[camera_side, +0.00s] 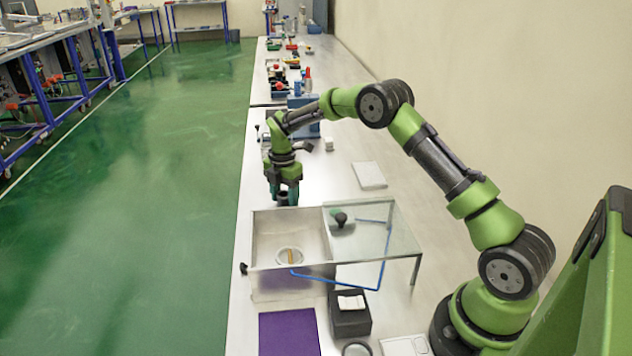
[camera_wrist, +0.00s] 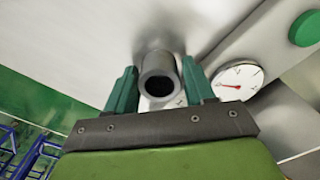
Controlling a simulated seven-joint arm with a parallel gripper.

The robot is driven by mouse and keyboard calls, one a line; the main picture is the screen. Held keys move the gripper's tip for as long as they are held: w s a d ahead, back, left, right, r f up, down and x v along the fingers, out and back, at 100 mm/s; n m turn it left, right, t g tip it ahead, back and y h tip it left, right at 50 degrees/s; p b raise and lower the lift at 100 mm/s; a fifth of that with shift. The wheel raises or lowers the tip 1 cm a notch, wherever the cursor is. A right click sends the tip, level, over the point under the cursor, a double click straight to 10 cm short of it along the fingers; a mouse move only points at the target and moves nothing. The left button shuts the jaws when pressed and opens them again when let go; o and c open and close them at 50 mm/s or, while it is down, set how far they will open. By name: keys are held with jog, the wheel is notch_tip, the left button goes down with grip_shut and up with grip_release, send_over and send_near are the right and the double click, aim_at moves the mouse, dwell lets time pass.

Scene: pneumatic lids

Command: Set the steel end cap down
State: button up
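The steel end cap is a grey, hollow, round piece (camera_wrist: 158,66) in the wrist view, with its dark opening facing the camera. In the side view my gripper (camera_side: 284,194) points down over the steel bench, just behind the open metal box. The cap (camera_side: 283,198) shows there only as a small dark shape between the fingers. I cannot tell whether its lower end touches the bench.
The metal box (camera_side: 262,238) has a clear panel (camera_side: 375,225) on its right and a blue tube (camera_side: 345,287) in front. A purple mat (camera_side: 288,334) and a black block (camera_side: 350,322) lie nearer. A white pad (camera_side: 369,175) lies right. A dial gauge (camera_wrist: 237,80) is beside my gripper.

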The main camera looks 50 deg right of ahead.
jog(key=s+a+r+m+t, duration=0.1)
jog(key=s+a+r+m, duration=0.1)
jog(key=r, duration=0.8)
jog(key=s+a+r+m, duration=0.2)
jog(key=r, duration=0.8)
jog(key=s+a+r+m+t, duration=0.35)
jog(key=s+r+m, duration=0.25)
jog(key=s, duration=0.4)
jog(key=s+a+f+m+t+y, duration=0.1)
jog(key=s+a+m, duration=0.1)
jog(key=s+m, duration=0.4)
jog(key=s+a+f+m+t+y, duration=0.1)
jog(key=s+a+m, duration=0.2)
jog(key=s+m, duration=0.3)
jog(key=s, duration=0.4)
jog(key=shift+s+f+m+t, duration=0.25)
jog(key=shift+s+m+t, duration=0.05)
jog(key=shift+s+t, duration=0.1)
